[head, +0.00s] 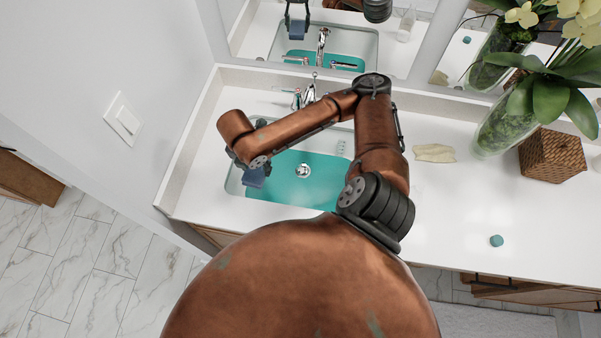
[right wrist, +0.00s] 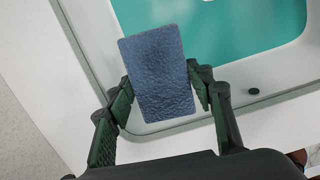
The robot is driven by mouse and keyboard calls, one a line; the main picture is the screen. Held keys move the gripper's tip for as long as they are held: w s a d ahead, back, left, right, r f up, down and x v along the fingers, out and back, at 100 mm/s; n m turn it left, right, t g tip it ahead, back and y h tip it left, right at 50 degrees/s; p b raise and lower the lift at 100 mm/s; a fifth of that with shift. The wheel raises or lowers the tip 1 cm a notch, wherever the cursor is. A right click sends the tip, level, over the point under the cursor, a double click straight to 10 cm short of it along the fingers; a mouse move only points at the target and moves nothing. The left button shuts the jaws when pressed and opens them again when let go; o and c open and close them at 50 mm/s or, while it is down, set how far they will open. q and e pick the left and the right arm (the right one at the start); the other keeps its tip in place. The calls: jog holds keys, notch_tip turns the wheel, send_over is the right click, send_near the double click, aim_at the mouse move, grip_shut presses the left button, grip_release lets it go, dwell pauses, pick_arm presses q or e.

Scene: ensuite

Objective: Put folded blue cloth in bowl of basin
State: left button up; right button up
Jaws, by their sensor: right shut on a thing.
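The folded blue cloth (right wrist: 158,75) is a dark blue rectangular block between the fingers of my right gripper (right wrist: 160,98), which is shut on it. In the head view the cloth (head: 254,178) shows below the right gripper (head: 250,168), over the left part of the basin. The basin (head: 290,182) is a sunken rectangle with a teal bottom and a pale rim. In the right wrist view the cloth overlaps the basin's rim (right wrist: 178,124) and its teal bottom. Its height above the basin is hard to tell. My left gripper is not in view.
A chrome faucet (head: 304,95) stands behind the basin, under a mirror. A crumpled pale cloth (head: 435,153), a glass vase with plants (head: 497,130), a woven box (head: 552,156) and a small teal object (head: 496,241) are on the white counter (head: 455,205) to the right.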

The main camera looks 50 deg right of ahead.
jog(key=f+n, duration=0.1)
jog(key=d+n, duration=0.1)
jog(key=n, duration=0.1)
jog(key=d+f+n+b, duration=0.1)
jog(key=n, duration=0.1)
jog(key=shift+s+f, duration=0.3)
jog(key=n, duration=0.1)
jog(key=d+f+n, duration=0.1)
jog(key=n, duration=0.1)
jog(key=n+b, duration=0.1)
jog(key=shift+s+d+f+n+t+y, duration=0.25)
jog(key=shift+s+f+n+t+y, duration=0.05)
jog(key=shift+f+n+t+y, duration=0.1)
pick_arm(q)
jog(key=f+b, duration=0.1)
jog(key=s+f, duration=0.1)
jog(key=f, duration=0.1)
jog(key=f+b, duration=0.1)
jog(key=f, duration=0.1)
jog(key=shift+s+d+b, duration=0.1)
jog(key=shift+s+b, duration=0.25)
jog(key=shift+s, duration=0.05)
pick_arm(e)
notch_tip(320, 180, down, 10)
jog(key=shift+f, duration=0.1)
jog(key=o, duration=1.1)
jog(key=shift+o, duration=0.2)
